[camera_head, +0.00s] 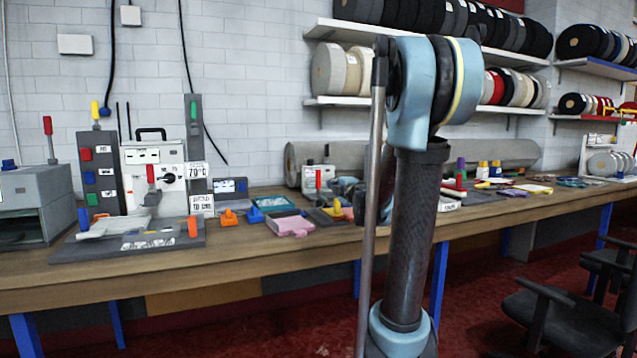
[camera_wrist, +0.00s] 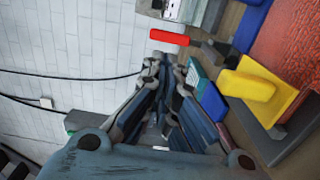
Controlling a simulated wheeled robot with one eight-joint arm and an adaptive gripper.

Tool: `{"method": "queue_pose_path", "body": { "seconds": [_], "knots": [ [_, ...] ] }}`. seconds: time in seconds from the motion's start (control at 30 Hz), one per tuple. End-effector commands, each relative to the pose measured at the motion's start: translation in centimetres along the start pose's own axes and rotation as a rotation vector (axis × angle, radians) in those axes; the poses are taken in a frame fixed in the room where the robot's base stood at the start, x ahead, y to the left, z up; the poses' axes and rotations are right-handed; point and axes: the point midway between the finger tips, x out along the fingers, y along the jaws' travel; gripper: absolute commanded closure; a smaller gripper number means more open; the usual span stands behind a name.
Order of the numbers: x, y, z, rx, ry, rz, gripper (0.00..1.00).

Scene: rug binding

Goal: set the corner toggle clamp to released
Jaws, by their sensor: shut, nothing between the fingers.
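A red-handled lever (camera_head: 318,180), which looks like the corner toggle clamp, stands upright on the bench left of my arm. In the wrist view its red grip (camera_wrist: 170,37) shows just beyond my fingertips, on a dark arm leading right to its base. My gripper (camera_wrist: 163,61) is shut and empty, its fingertips close to the red grip; I cannot tell whether they touch. In the head view my gripper (camera_head: 347,188) is mostly hidden behind my arm. Which labelled position the clamp is in is too small to read.
A yellow block on a yellow plate (camera_wrist: 247,86) lies right of my gripper in the wrist view, with a blue piece (camera_wrist: 213,102) nearby. A machine with a lever (camera_head: 151,182) stands left on the bench (camera_head: 290,255). A carpet roll (camera_head: 500,153) lies behind.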

Motion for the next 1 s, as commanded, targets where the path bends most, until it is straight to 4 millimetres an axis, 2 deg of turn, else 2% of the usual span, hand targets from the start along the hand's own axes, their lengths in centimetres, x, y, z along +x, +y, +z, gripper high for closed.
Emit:
{"method": "queue_pose_path", "body": {
  "seconds": [0.57,0.77,1.0],
  "knots": [
    [0.8,-0.4,-0.5,-0.027,0.031,-0.011,1.00],
    [2.6,-0.4,-0.7,-0.027,0.032,-0.011,1.00],
    [5.9,-0.5,-0.7,-0.026,0.032,-0.011,1.00]
  ]
}}
